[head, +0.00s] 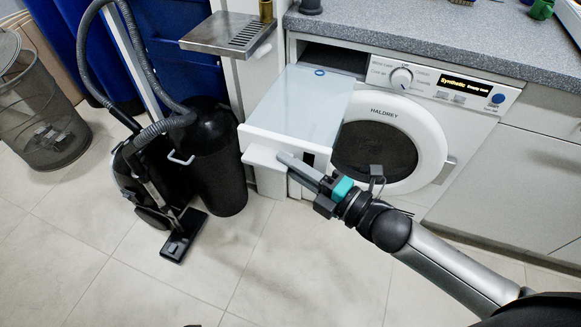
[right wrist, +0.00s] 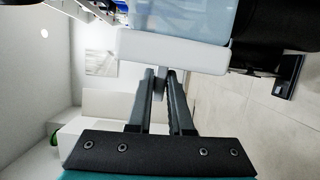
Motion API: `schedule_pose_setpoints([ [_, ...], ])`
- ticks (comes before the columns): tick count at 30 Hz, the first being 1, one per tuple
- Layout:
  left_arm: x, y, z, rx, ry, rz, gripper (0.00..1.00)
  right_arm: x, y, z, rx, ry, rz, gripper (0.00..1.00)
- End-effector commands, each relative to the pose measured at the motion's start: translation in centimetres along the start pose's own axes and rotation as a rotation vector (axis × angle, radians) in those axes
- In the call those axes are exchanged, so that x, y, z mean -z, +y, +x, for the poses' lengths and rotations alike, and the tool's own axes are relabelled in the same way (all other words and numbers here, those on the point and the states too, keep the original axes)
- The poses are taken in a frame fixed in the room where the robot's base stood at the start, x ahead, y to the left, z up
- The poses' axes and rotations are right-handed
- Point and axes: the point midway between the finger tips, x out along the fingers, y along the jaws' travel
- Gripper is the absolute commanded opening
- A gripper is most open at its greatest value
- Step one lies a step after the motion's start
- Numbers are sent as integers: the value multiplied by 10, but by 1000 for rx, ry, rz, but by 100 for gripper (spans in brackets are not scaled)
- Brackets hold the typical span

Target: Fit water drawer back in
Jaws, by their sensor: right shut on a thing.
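The water drawer (head: 300,105) is a long box with a pale bluish translucent top and a white front. It reaches out from the upper left of the white dryer (head: 420,112), with a small blue ring on its far end. The dark drawer slot (head: 334,57) shows behind that end; I cannot tell whether the tip is inside it. My right gripper (head: 284,158) is shut on the drawer's front, at its lower white part. In the right wrist view the fingers (right wrist: 161,74) close on a narrow part below the white front (right wrist: 172,50). My left gripper is out of view.
A metal drip shelf (head: 222,35) juts out left of the drawer. A black vacuum cleaner (head: 150,165) and black bin (head: 215,160) stand below it. A grey worktop (head: 430,38) runs above the dryer. The front floor is clear.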

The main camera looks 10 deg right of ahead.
Motion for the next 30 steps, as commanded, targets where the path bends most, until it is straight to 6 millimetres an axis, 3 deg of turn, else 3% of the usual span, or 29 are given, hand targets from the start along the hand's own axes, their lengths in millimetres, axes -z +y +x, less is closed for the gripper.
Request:
schedule_pose_setpoints([
  [11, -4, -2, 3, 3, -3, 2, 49, -2, 3, 0, -6, -5, -67, 0],
  [30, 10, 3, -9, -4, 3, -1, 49, -52, 1, 17, -5, -4, -63, 0],
])
